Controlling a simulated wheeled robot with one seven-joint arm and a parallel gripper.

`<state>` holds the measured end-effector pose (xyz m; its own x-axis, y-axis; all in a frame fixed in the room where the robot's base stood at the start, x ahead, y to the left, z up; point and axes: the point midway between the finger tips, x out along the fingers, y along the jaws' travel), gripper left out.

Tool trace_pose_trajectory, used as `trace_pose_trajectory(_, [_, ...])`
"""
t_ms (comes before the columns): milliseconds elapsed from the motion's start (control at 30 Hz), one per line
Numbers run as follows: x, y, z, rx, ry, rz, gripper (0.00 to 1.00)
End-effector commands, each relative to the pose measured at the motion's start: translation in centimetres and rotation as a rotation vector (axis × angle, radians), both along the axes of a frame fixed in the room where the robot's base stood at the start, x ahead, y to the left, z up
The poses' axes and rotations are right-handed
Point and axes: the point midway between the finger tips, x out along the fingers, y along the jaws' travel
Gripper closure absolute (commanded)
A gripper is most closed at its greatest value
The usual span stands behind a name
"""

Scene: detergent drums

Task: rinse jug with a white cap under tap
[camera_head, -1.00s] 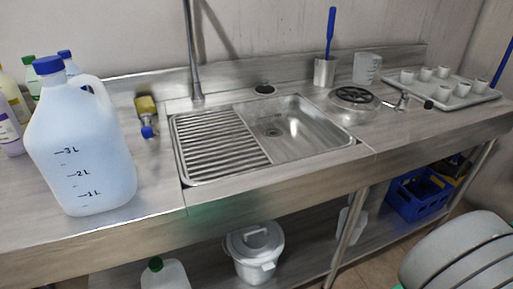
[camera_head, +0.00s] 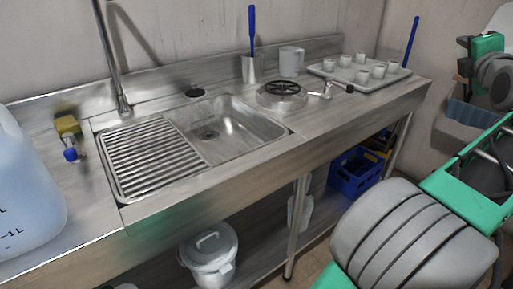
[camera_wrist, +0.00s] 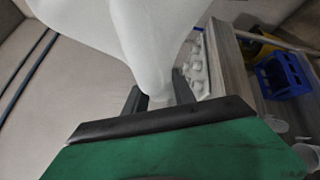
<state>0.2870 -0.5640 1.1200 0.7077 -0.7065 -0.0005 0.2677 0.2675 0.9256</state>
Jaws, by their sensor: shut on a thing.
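My gripper (camera_wrist: 160,97) is shut on the handle of a pale, translucent jug (camera_wrist: 125,30) in the wrist view. The jug fills the top middle of that view, and its cap and most of its body are out of frame. In the head view my arm is at the right, and a pale shape (camera_head: 501,18) at the top right edge may be the jug. The sink basin (camera_head: 228,120), with its ribbed drainboard to the left, is set in the steel counter. A tall metal tap pipe (camera_head: 109,55) rises behind the drainboard; its upper end is out of view.
A large blue-tinted jug (camera_head: 25,195) stands at the counter's left. A white bucket (camera_head: 210,256) and blue crate (camera_head: 350,181) are below.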

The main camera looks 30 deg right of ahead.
Motion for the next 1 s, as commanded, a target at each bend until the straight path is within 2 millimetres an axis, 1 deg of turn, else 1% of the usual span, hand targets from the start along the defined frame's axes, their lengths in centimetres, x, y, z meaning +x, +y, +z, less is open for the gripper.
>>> trace_pose_trajectory(100, [0.00,0.01,0.26,0.161,-0.162,0.000,1.00])
trace_pose_trajectory(333, [-0.01,0.01,0.22,0.321,-0.321,0.000,1.00])
trace_pose_trajectory(500, [0.00,0.01,0.38,0.556,-0.556,0.000,1.00])
trace_pose_trajectory(667, [0.01,0.00,0.20,0.656,-0.655,0.001,1.00])
trace_pose_trajectory(800, [0.00,0.00,0.57,0.833,-0.833,0.001,1.00])
trace_pose_trajectory(900, [0.00,0.02,0.48,0.959,-0.958,0.001,1.00])
trace_pose_trajectory(1000, [0.00,0.01,0.25,1.016,-1.016,0.001,1.00])
